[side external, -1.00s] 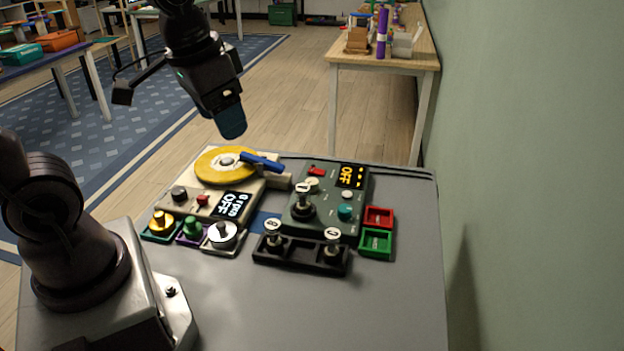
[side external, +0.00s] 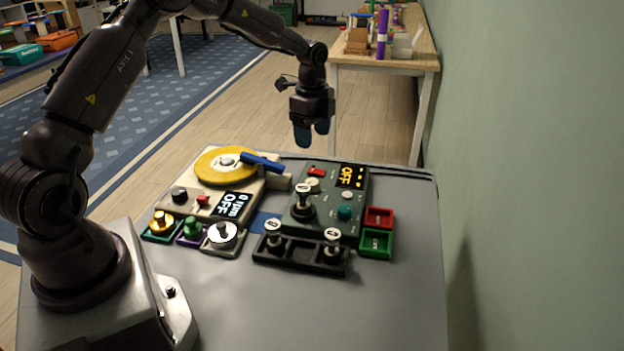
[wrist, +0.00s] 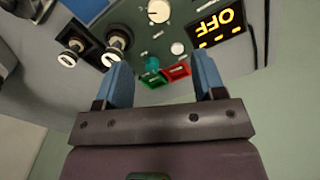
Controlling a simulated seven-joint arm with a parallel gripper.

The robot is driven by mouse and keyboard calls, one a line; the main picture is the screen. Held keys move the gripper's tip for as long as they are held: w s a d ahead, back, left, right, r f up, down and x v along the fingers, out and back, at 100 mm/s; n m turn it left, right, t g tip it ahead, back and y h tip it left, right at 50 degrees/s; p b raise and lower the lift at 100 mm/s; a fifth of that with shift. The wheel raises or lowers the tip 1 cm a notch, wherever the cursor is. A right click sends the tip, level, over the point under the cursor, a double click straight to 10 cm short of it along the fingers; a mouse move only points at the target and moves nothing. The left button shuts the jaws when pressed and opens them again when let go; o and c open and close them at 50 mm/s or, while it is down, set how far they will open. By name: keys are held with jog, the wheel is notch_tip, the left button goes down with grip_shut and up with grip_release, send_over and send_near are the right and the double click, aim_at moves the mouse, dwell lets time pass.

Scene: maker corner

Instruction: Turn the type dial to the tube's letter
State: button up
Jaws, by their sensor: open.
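The green tester box (side external: 325,225) sits on the grey table, with a lit display (side external: 351,176) reading OFF. A cream dial (side external: 312,186) is on its top; I cannot read any letter it points to. A tube (side external: 303,203) with a round white label on top stands in the box; its mark is too small to read surely. In the wrist view the display (wrist: 217,25) and cream dial (wrist: 158,11) appear beyond the fingers. My gripper (side external: 312,134) is open and empty, in the air above and behind the box; its blue fingers (wrist: 161,62) are apart.
A black rack (side external: 301,255) with two labelled tubes stands in front of the box. Red (side external: 379,217) and green (side external: 376,243) trays lie at its right. A cream unit (side external: 216,204) with a yellow disc (side external: 225,166) stands left. The table's front is clear.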

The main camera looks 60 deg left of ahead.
aim_at(312, 181)
jog(key=shift+m, duration=0.8)
notch_tip(312, 181, down, 13)
jog(key=shift+a+r, duration=0.1)
jog(key=c, duration=0.9)
